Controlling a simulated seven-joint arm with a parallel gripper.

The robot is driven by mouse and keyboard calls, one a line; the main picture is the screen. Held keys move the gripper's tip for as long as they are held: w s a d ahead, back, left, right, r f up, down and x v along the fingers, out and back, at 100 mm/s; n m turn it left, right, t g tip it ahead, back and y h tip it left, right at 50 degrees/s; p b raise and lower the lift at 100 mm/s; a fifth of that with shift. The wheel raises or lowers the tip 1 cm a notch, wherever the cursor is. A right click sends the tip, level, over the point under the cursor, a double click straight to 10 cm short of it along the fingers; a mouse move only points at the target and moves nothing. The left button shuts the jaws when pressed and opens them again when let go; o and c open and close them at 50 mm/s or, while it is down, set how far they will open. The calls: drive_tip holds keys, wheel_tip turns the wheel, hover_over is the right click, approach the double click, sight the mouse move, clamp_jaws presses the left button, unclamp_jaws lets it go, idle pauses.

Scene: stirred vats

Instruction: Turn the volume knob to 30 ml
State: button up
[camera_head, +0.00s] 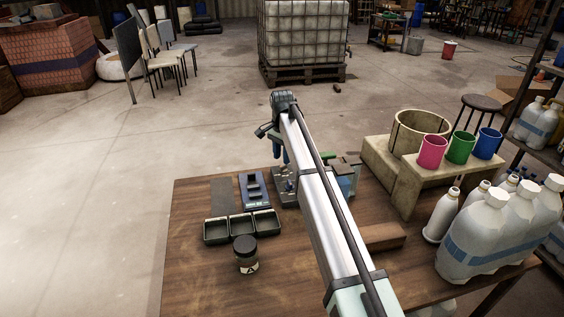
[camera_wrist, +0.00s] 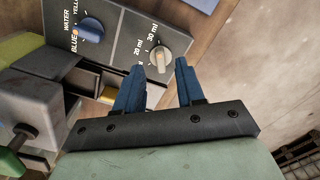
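The volume knob (camera_wrist: 160,60) is a pale, ridged dial on a dark panel (camera_wrist: 122,42), with labels 20 ml and 30 ml along its upper left. Its grip lies nearly upright in the wrist picture; which mark it points to is unclear. My gripper (camera_wrist: 160,65) is open, its two blue fingers apart with the knob appearing between their tips. I cannot tell whether they touch it or are still above it. In the head view, my gripper (camera_head: 279,152) hangs over the machine (camera_head: 284,186) on the table, and my arm hides much of it.
A blue selector knob (camera_wrist: 90,30) with colour labels sits left of the volume knob. The wooden table (camera_head: 200,281) holds black trays (camera_head: 241,227), a dark-lidded jar (camera_head: 245,255) and white jugs (camera_head: 485,232). Pink, green and blue cups stand on a raised stand (camera_head: 405,185).

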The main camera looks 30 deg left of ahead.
sight(282, 166)
wheel_tip(282, 166, up, 10)
idle(0.4)
idle(0.4)
